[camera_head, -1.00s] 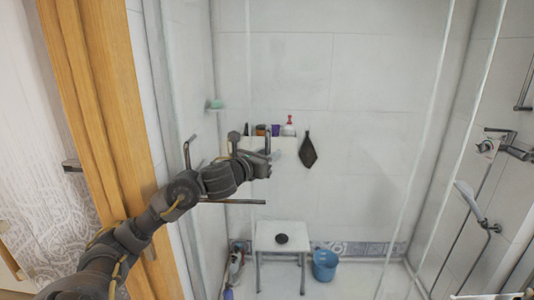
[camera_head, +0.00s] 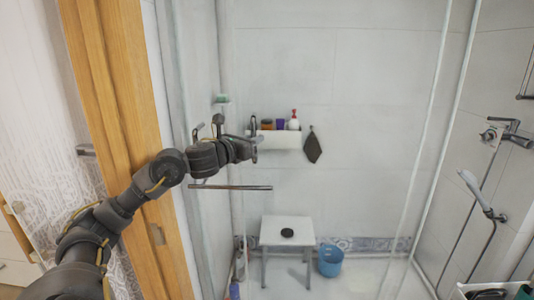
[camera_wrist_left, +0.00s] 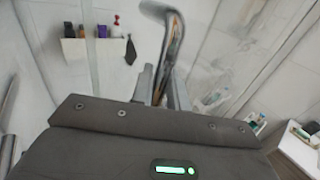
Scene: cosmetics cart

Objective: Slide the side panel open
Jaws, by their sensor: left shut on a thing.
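The side panel is clear glass, part of a shower enclosure; its edges are hard to tell apart in the head view. A curved metal handle (camera_wrist_left: 172,45) stands up between the fingers of my left gripper (camera_wrist_left: 163,88) in the left wrist view. The gripper is shut on this handle. In the head view my left gripper (camera_head: 253,146) is in front of the white wall shelf, and its fingers and the handle are small and partly hidden by the wrist. My right gripper is not in view.
A white shelf (camera_head: 279,140) with several bottles hangs beyond the glass. A white stool (camera_head: 288,231) and a blue bucket (camera_head: 330,260) stand on the shower floor. A horizontal metal bar (camera_head: 230,187) is below my arm. A wooden frame (camera_head: 118,100) stands at left.

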